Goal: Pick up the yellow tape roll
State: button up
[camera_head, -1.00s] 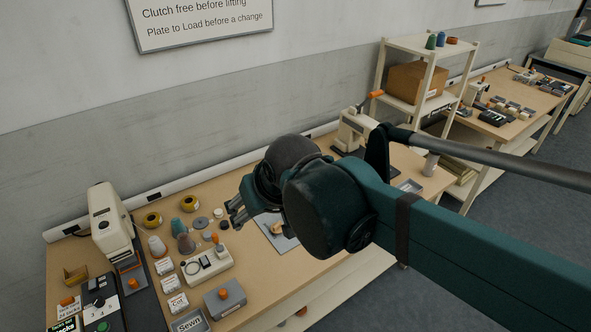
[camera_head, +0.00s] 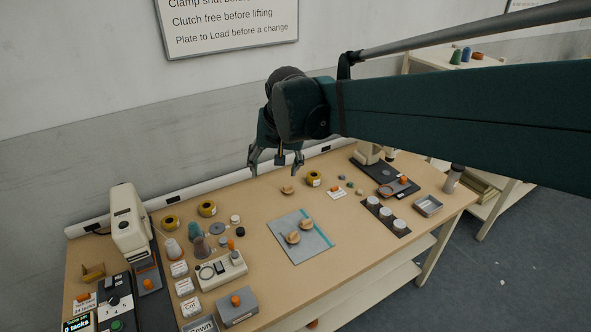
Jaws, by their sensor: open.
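A yellow tape roll (camera_head: 314,179) lies on the table near its back edge, right of my gripper's fingers. Two more yellow rolls lie further left on the table: one (camera_head: 207,209) near the cones and one (camera_head: 171,222) beside the cream machine. My gripper (camera_head: 275,172) is open and empty, with its fingers pointing down over the back part of the table. It is apart from all the rolls. I cannot tell its exact height above the table.
A small wooden piece (camera_head: 288,189) lies below my gripper. A grey-blue mat (camera_head: 285,247) holds wooden pieces. A cream machine (camera_head: 128,220), cones and labelled boxes crowd the left. A dark strip with white round pieces (camera_head: 386,213) and a grey tray (camera_head: 428,206) are on the right.

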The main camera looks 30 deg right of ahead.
jog(key=w+d+f+m+g, duration=0.2)
jog(key=w+d+f+m, duration=0.1)
jog(key=w+d, duration=0.65)
jog(key=m+g, duration=0.3)
jog(key=m, duration=0.6)
send_over(315, 174)
jog(key=shift+y, duration=0.4)
jog(key=f, duration=2.4)
jog(key=shift+s+a+f, duration=0.15)
jog(key=shift+a+f, duration=0.1)
jog(key=shift+f, duration=0.05)
jog(key=shift+d+f, duration=0.2)
jog(key=shift+f, duration=0.15)
jog(key=shift+f, duration=1.25)
